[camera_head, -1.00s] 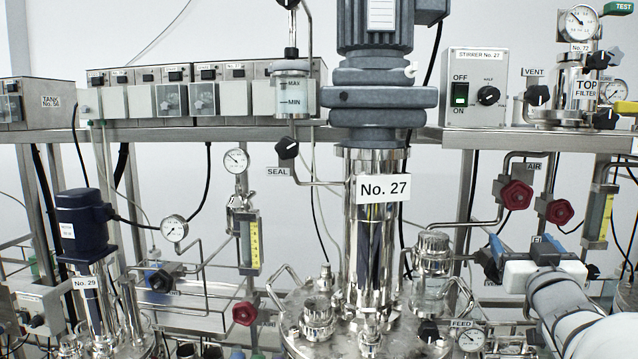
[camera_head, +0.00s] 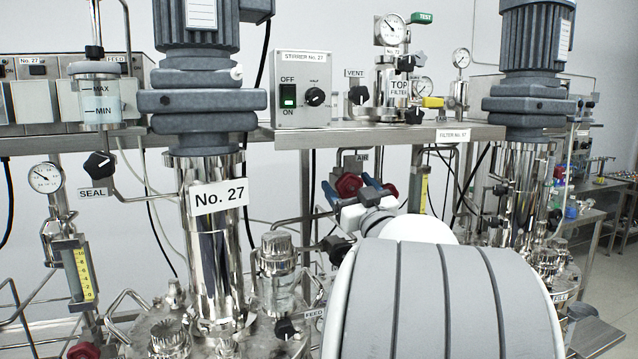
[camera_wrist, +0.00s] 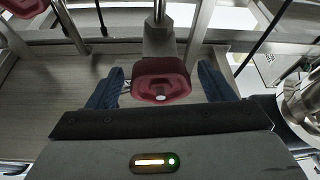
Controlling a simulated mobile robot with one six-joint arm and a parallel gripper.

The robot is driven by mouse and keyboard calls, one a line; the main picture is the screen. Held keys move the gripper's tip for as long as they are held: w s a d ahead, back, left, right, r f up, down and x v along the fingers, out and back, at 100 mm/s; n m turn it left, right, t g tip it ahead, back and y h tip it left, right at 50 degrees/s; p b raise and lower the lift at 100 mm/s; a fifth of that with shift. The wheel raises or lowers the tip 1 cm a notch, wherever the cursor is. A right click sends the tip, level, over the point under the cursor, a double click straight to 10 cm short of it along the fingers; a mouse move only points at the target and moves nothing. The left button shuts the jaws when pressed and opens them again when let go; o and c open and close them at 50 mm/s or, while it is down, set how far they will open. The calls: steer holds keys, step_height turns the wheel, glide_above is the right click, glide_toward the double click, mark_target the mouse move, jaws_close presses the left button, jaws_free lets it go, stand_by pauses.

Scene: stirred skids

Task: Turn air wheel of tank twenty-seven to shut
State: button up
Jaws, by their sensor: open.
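In the wrist view the red wheel (camera_wrist: 160,80) is between my gripper's two blue fingers. My gripper (camera_wrist: 159,86) is open, with a gap on each side of the wheel, so the fingers look apart from it. In the head view my gripper (camera_head: 352,191) is at the wheel, its lower part hidden by my arm. I cannot read the wheel's turn position.
Above are the shelf edge (camera_head: 400,133), the stirrer box (camera_head: 301,90) and the top filter (camera_head: 400,85). Steel posts and pipes stand close by.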

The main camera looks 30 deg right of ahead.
steer(key=shift+c, duration=0.3)
steer(key=c, duration=0.9)
steer(key=shift+m, duration=0.4)
steer(key=m+h+b, duration=0.1)
steer(key=m+h, duration=0.1)
steer(key=m, duration=0.1)
steer(key=m+g+h+b, duration=0.1)
steer(key=m+b, duration=0.1)
steer(key=m, duration=0.1)
steer(key=shift+a+f+h, duration=0.1)
steer(key=shift+h, duration=0.3)
steer(key=m+g+h, duration=0.1)
steer(key=m, duration=0.1)
steer(key=m+b, duration=0.1)
steer(key=m, duration=0.2)
steer(key=m+g+h+b, duration=0.1)
steer(key=m, duration=0.2)
steer(key=shift+g+h, duration=0.3)
steer(key=m+g+b, duration=0.1)
steer(key=m, duration=0.2)
steer(key=m+g, duration=0.1)
steer(key=m, duration=0.2)
steer(key=shift+g+h+b, duration=0.3)
steer(key=shift+b, duration=0.1)
steer(key=shift+m+g+y+p, duration=0.4)
steer(key=shift+m+g+p, duration=0.25)
steer(key=shift+m, duration=1.25)
